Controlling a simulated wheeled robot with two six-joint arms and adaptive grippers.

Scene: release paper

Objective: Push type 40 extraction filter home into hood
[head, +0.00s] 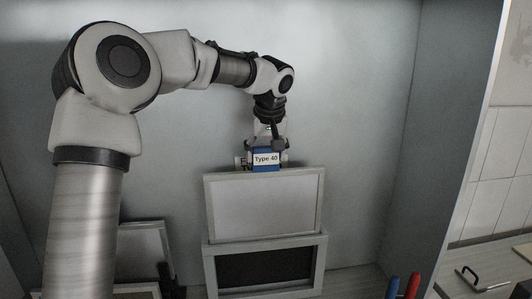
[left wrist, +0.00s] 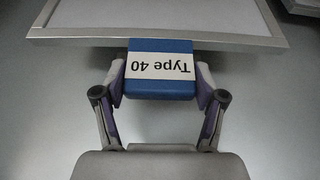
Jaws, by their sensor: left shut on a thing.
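The type 40 filter (head: 263,205) is a pale rectangular panel in a light metal frame, with a blue tab labelled "Type 40" (head: 265,159) at its top. My left gripper (head: 266,148) is shut on this tab from above. In the left wrist view the tab (left wrist: 159,84) sits between the two fingers, with the panel's frame (left wrist: 160,40) beyond it. In the head view, the filter stands roughly upright just above a framed dark opening (head: 208,270), probably the hood's. Its lower edge meets that frame's top; I cannot tell whether it is inside. My right gripper is not in view.
Another framed pale panel (head: 142,245) stands at the lower left, partly hidden by my arm. Red and blue handles (head: 392,286) rise at the bottom right. Grey walls enclose the back and right. A tiled wall and counter (head: 490,270) lie beyond.

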